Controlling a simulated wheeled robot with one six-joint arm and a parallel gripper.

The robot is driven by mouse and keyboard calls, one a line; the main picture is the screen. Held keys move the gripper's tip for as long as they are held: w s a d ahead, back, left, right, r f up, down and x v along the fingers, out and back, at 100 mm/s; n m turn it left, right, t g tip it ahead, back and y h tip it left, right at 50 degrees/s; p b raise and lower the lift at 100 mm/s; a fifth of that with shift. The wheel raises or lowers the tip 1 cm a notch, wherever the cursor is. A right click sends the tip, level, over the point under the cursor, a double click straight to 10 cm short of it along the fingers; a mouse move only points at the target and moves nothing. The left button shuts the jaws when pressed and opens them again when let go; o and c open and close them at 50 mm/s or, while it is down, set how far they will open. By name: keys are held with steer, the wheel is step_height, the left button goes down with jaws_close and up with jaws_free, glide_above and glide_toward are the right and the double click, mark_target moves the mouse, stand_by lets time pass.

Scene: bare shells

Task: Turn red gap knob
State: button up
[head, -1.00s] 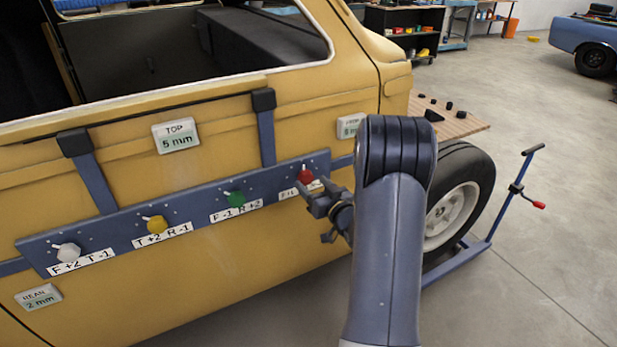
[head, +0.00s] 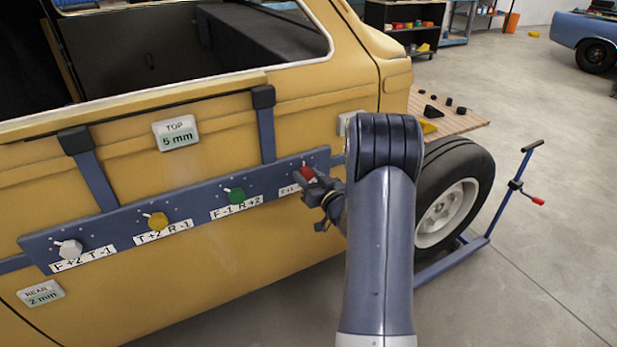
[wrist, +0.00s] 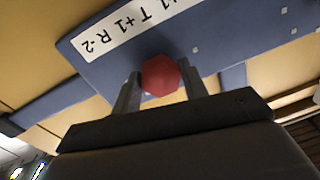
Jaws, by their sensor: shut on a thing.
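The red knob (head: 305,174) sits at the right end of a blue bar on the yellow car door. In the wrist view the red knob (wrist: 159,76) is between the two fingers, with its face toward the camera. My gripper (head: 308,182) is at the knob, and in the wrist view my gripper (wrist: 160,88) is shut on it with a finger on each side. A label reading "T+1 R-2" (wrist: 130,30) is beside the knob in the wrist view. The label under the knob is partly hidden in the head view.
The blue bar (head: 110,228) also carries a green knob (head: 237,195), a yellow knob (head: 158,221) and a white knob (head: 70,247). Plates read TOP 5 mm (head: 176,133) and REAR 2 mm (head: 40,293). A front plate is mostly hidden. A wheel (head: 455,195) stands right of my arm.

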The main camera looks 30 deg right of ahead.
steer(key=shift+c, duration=1)
steer(key=shift+f+n+b, duration=0.15)
steer(key=shift+n+b, duration=0.15)
steer(key=shift+b, duration=0.35)
steer(key=shift+f+n+b, duration=0.1)
steer(key=shift+n+b, duration=0.4)
steer(key=shift+b, duration=0.6)
steer(key=n+b, duration=0.1)
steer(key=b, duration=0.1)
steer(key=shift+n+b, duration=0.3)
steer(key=n+b, duration=0.3)
steer(key=b, duration=0.1)
steer(key=n+b, duration=0.2)
steer(key=shift+r+b, duration=0.2)
steer(key=shift+b, duration=0.15)
steer(key=shift+n, duration=0.3)
